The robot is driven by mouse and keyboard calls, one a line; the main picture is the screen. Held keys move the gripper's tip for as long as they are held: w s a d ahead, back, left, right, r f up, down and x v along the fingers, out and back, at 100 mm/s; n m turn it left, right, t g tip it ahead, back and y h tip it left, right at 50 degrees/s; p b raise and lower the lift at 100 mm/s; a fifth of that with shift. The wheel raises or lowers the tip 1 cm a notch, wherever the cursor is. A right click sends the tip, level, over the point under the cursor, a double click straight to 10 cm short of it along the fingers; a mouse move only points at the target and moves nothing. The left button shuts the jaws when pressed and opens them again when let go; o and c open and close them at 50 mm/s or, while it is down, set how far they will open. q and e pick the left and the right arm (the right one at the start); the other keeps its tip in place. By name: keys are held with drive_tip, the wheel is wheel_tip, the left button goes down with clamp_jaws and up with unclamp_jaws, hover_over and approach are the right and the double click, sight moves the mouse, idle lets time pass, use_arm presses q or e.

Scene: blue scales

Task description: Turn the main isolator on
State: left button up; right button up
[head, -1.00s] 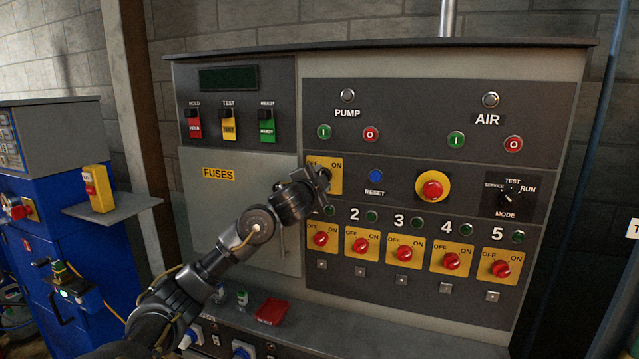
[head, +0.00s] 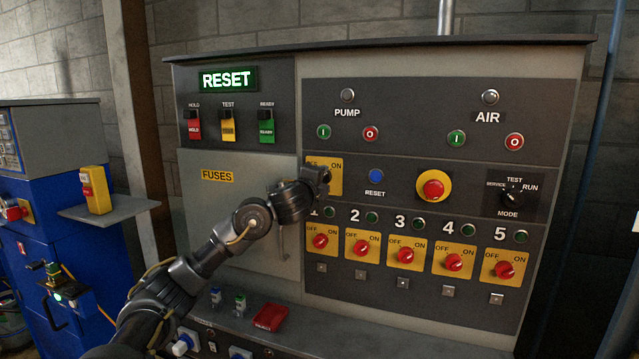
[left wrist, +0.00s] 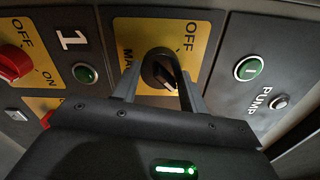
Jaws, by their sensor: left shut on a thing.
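The main isolator is a dark rotary knob (left wrist: 158,70) on a yellow plate (head: 338,176) marked OFF and ON, left of the blue RESET button. My left gripper (head: 321,181) covers the knob and part of the plate in the head view. In the left wrist view the gripper (left wrist: 157,84) has its two fingers on either side of the knob and is shut on it. The fingers hide part of the plate, and I cannot read the knob's exact pointing. The display (head: 227,79) at the panel's upper left is lit and reads RESET. My right gripper is not in view.
The blue RESET button (head: 376,176) and red emergency knob (head: 433,187) lie right of the isolator. Several red numbered switches (head: 405,255) run below. A grey fuse door (head: 225,215) is behind my left arm. A blue cabinet (head: 60,230) stands at the left.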

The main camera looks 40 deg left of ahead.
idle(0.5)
use_arm(q)
drive_tip(key=o, duration=1)
drive_tip(key=p+v, duration=0.2)
drive_tip(key=v, duration=0.8)
drive_tip(key=shift+s+p, duration=0.35)
drive_tip(key=shift+d, duration=0.15)
